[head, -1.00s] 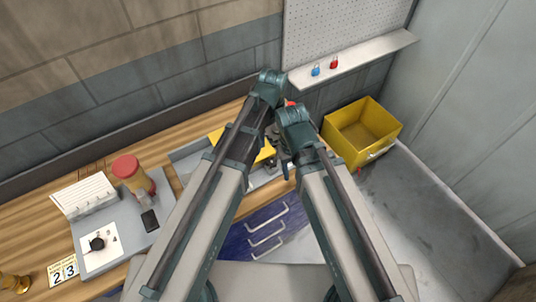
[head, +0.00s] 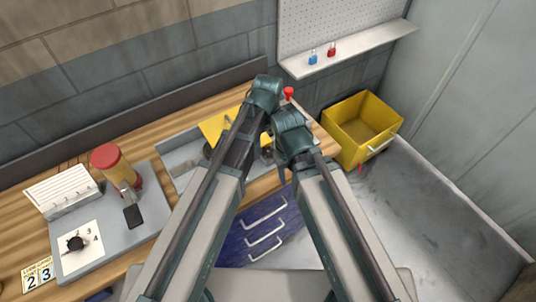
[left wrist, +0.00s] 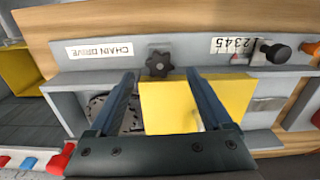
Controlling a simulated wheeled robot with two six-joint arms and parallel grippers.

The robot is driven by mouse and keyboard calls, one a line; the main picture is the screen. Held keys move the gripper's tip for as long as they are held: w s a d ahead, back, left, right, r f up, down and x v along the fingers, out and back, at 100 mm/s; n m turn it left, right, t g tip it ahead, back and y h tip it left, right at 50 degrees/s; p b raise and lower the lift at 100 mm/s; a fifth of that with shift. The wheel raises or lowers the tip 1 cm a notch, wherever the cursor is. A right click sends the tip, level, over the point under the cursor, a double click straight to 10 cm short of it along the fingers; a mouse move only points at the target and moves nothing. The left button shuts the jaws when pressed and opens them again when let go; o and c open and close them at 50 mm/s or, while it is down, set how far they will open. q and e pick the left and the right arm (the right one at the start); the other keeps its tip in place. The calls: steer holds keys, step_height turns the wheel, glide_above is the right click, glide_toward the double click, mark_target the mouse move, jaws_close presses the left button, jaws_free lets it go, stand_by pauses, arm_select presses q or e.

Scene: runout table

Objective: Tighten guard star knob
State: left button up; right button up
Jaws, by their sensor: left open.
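The black star knob (left wrist: 159,63) sits at the upper edge of the yellow guard (left wrist: 168,105), on a grey frame marked CHAIN DRIVE (left wrist: 99,51). My left gripper (left wrist: 161,74) is open, one finger on each side of the knob's place in the left wrist view. The knob appears just beyond the fingertips, with no visible contact. In the head view the yellow guard (head: 214,127) shows partly behind my left arm, and the star knob cannot be made out. My arms hide the left gripper's fingers there. My right gripper cannot be made out in either view.
A second black knob (left wrist: 274,51) stands beside a number scale (left wrist: 233,45). A sprocket (left wrist: 100,108) shows beside the left finger. A yellow bin (head: 363,125) stands to the right.

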mark_target(268, 151)
arm_select(q)
steer(key=shift+f+b, duration=1.4)
steer(key=shift+f, duration=0.55)
